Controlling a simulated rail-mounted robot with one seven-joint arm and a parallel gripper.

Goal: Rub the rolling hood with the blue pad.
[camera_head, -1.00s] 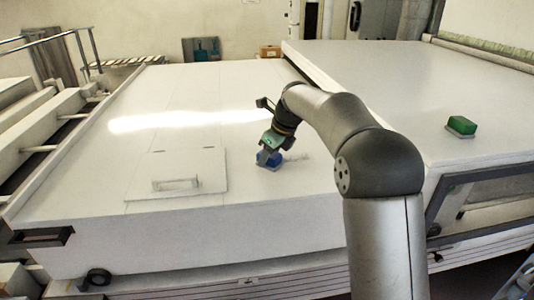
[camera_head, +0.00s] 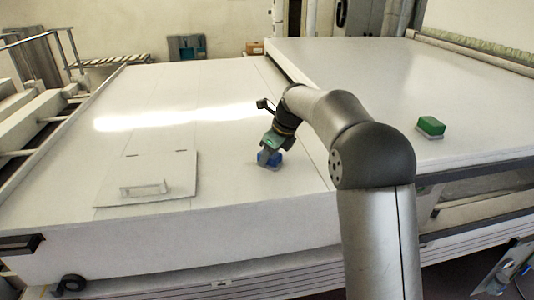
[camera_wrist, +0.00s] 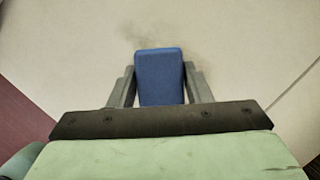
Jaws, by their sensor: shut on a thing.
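The rolling hood (camera_head: 70,130) is the broad white cover at left, with a flat hatch panel and a black wheel at its lower front corner. My gripper (camera_head: 269,153) is shut on the blue pad (camera_head: 264,158), over the right part of the hood top. In the wrist view the blue pad (camera_wrist: 160,78) sits between the two grey fingers. The pad is at or very near the white surface; I cannot tell whether it touches. A faint grey smudge (camera_wrist: 180,42) shows just beyond the pad. The pad's underside is hidden.
The hatch panel (camera_head: 120,195) has a raised handle. A taller white housing (camera_head: 400,85) stands to the right, with a green block (camera_head: 430,127) on top. Rails (camera_head: 30,40) and steps line the left. The hood top left of my gripper is otherwise clear.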

